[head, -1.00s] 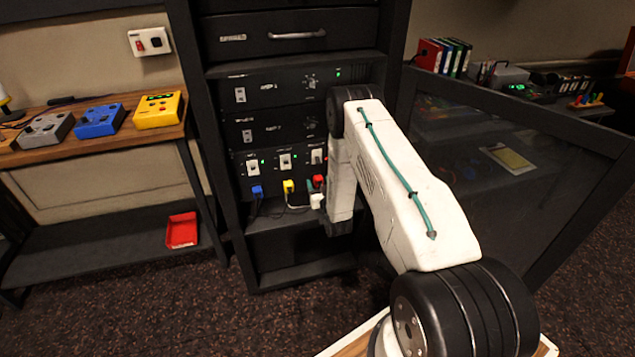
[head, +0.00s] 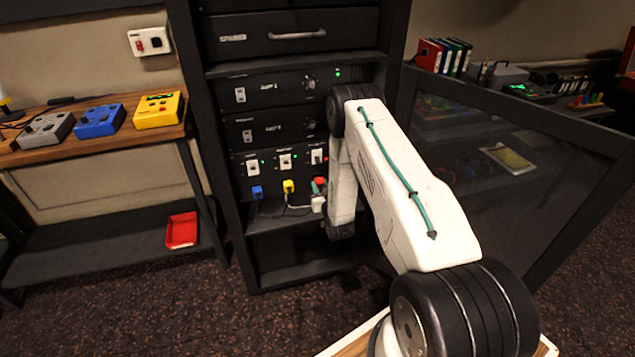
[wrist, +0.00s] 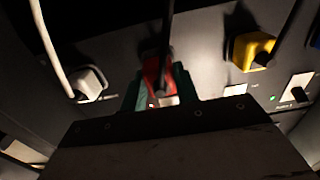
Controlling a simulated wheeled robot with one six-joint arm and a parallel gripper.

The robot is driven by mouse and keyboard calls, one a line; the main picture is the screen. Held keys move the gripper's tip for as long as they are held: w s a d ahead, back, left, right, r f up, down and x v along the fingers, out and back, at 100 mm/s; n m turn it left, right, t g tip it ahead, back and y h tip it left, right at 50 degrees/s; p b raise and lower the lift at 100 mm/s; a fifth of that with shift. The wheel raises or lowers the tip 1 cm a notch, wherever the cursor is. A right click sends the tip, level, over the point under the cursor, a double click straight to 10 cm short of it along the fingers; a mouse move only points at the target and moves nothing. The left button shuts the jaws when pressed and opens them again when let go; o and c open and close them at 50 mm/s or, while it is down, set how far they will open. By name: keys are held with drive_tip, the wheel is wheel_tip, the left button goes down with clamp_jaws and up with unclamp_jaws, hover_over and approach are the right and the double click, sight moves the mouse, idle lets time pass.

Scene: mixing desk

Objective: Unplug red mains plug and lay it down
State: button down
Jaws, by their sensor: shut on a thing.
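The red mains plug (head: 320,181) is at the lower right of the rack's socket row in the head view. It also shows in the wrist view (wrist: 152,74), with a dark cable running from it. My gripper (wrist: 162,88) has teal fingers closed on both sides of the red plug, right at the dark panel. I cannot tell whether the plug's pins are still in the socket. In the head view my white arm hides much of the gripper, and only a bit of teal finger shows beside the plug.
A white plug (wrist: 88,82) and a yellow plug (wrist: 251,50) flank the red one. A blue plug (head: 257,191) sits further left. Rocker switches (head: 285,161) are above them. The rack shelf lies below, with cables on it. A red tray (head: 181,230) stands on the left lower shelf.

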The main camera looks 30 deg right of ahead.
sight(321, 187)
drive_tip(key=shift+v, duration=2.15)
drive_tip(key=s+d+f, duration=0.1)
drive_tip(key=s+f, duration=0.6)
drive_tip(key=f, duration=0.4)
drive_tip(key=shift+f+x, duration=0.35)
drive_tip(key=shift+x, duration=1.6)
drive_tip(key=shift+f+x, duration=0.35)
drive_tip(key=shift+x, duration=1.55)
drive_tip(key=shift+f+x, duration=0.35)
drive_tip(key=shift+x, duration=1.6)
